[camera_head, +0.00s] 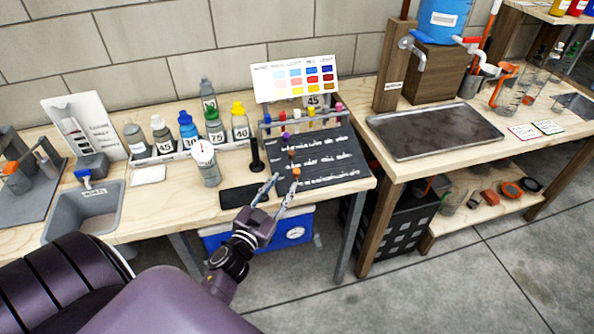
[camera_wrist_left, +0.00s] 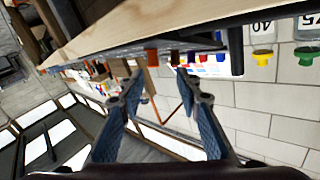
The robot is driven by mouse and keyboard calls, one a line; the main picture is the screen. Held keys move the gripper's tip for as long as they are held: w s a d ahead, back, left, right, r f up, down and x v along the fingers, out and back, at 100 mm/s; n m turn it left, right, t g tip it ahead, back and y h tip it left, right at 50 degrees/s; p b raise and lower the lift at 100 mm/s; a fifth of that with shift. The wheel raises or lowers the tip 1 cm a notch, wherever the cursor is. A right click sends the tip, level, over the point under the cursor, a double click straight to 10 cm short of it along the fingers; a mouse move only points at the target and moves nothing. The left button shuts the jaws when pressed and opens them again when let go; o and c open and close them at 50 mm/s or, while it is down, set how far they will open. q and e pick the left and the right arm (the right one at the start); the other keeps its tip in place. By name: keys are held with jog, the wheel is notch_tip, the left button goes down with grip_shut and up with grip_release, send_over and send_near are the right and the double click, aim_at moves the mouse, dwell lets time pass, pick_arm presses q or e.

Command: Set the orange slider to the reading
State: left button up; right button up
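The black slanted board (camera_head: 335,150) with white writing and slots lies on the left bench. The orange slider (camera_head: 297,173) is the lowest knob at its left side; a brown knob (camera_head: 291,153) and a purple knob (camera_head: 285,136) sit above it. My left gripper (camera_head: 286,181) is open at the board's lower left, its right fingertip close to the orange slider. In the left wrist view the fingers are apart and empty, with the orange slider (camera_wrist_left: 152,57) just beyond the gap. I cannot tell whether a finger touches it. A round dial (camera_head: 203,152) tops a grey container. The right gripper is out of view.
A black post (camera_head: 256,156) stands left of the board, with a dark mat (camera_head: 245,195) below it. A color chart (camera_head: 295,83) and small colored-top vials stand behind the board. Several numbered bottles (camera_head: 187,128) line the back. A metal tray (camera_head: 435,130) lies on the right bench.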

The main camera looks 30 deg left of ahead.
aim_at(296, 172)
pick_arm(q)
jog(key=shift+w+d+f+m+h, duration=0.15)
jog(key=shift+d+m+h, duration=0.2)
jog(key=shift+h, duration=0.15)
jog(key=shift+w+a, duration=0.2)
jog(key=shift+w, duration=1.7)
jog(key=shift+w+a, duration=0.2)
jog(key=shift+w, duration=1.7)
jog(key=shift+c, duration=0.4)
grip_shut()
